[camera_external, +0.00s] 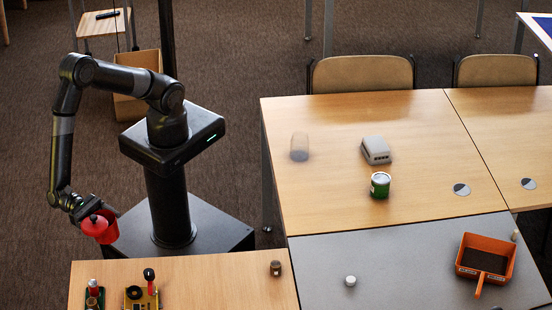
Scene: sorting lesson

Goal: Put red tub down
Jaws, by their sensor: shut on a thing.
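The red tub (101,229) is at the left of the view, with a red knob-like part on top. My gripper (90,213) is shut on the tub near its top and holds it in the air. The fingertips are small and partly hidden by the tub.
A small brown jar (275,268) and yellow and green devices (141,297) stand on the near table. A green tin (380,185), a grey box (376,150) and a clear cylinder (299,148) stand farther back. An orange tray (486,242) is at right. The near table's middle is clear.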

